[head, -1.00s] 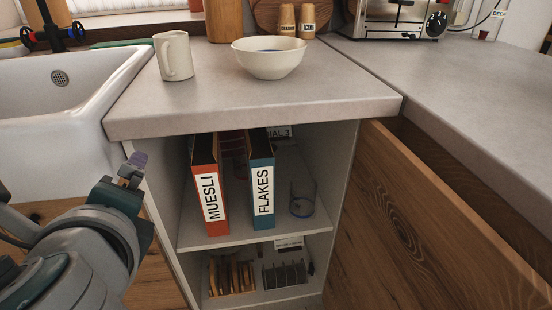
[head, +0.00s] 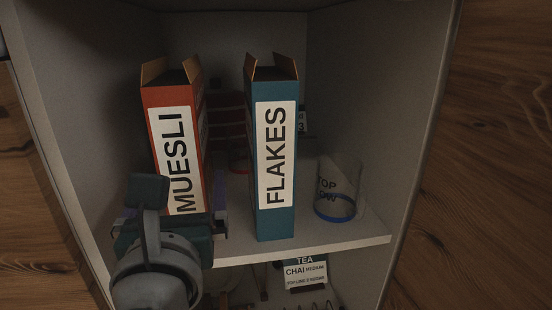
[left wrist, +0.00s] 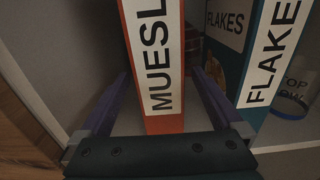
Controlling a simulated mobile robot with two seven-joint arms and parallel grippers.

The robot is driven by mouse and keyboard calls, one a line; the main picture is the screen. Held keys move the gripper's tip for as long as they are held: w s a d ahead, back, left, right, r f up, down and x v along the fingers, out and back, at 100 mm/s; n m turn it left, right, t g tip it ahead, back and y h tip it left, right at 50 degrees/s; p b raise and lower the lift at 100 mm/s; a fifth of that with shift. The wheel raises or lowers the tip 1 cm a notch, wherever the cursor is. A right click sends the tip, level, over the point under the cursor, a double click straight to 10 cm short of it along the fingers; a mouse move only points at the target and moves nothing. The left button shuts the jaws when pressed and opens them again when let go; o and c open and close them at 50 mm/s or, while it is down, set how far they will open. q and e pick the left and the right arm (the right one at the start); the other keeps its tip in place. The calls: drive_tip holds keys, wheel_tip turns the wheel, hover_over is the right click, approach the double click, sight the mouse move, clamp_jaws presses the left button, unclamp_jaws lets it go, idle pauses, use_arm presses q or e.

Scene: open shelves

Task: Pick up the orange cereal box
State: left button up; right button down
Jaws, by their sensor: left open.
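The orange cereal box (head: 172,95), labelled MUESLI, stands upright on the upper shelf at the left, its top flaps open. My left gripper (head: 170,205) is in front of its lower part and hides its base in the head view. In the left wrist view the orange box (left wrist: 157,122) stands between the two open purple fingers (left wrist: 160,95), one on each side. My right gripper is not in view.
A blue box (head: 272,222) labelled FLAKES stands close on the right, near my right finger. A clear glass with a blue base (head: 337,210) is farther right. Cabinet walls (head: 95,130) close in both sides. A tea packet (head: 305,272) is on the lower shelf.

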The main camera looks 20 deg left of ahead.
use_arm(q)
drive_tip(key=b+x, duration=0.2)
drive_tip(key=x, duration=0.5)
drive_tip(key=shift+w+a+b, duration=0.2)
drive_tip(key=shift+w+b, duration=0.1)
drive_tip(key=shift+b, duration=0.1)
drive_tip(key=shift+s, duration=0.1)
drive_tip(key=c, duration=0.3)
clamp_jaws()
